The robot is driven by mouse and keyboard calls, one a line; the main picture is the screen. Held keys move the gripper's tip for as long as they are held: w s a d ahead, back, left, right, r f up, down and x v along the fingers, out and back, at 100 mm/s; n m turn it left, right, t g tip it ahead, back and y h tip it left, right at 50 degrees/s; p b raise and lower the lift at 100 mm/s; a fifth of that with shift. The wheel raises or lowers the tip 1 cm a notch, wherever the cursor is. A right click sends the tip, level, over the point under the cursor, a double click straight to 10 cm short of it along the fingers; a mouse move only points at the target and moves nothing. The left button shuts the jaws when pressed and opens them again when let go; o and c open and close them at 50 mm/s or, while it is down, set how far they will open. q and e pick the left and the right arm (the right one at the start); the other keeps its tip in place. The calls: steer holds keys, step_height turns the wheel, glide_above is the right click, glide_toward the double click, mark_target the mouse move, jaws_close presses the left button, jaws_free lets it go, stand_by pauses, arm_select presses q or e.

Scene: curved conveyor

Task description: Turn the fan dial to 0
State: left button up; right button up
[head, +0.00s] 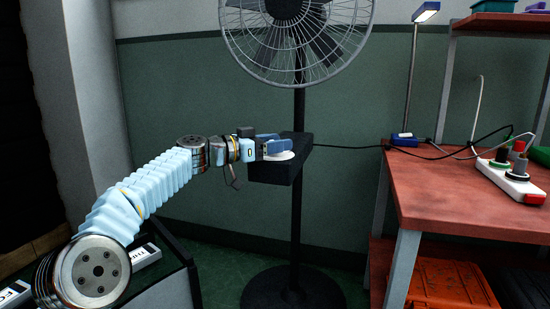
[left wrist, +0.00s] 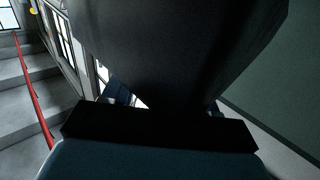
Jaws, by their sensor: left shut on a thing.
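The fan (head: 298,40) stands upright on a black pole, with a black control box (head: 278,172) at mid-height. A pale round dial (head: 281,156) shows on top of the box. My left gripper (head: 277,146) reaches in from the left, with its blue fingers at the dial, shut on it. The fingers cover part of the dial, so its marks and setting cannot be read. In the left wrist view, a large dark shape fills the middle and hides the dial. My right gripper is not in view.
A red workbench (head: 460,195) stands at the right with a lamp (head: 408,75) and a power strip (head: 510,180). A dark cable runs from the box side toward the bench. The fan's round base (head: 292,290) is on the green floor. The wall behind is bare.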

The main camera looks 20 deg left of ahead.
arm_select(q)
steer(key=o, duration=1)
steer(key=shift+c, duration=0.2)
steer(key=shift+s+a, duration=0.25)
steer(key=shift+a, duration=0.05)
steer(key=b+v, duration=0.3)
steer(key=v, duration=1)
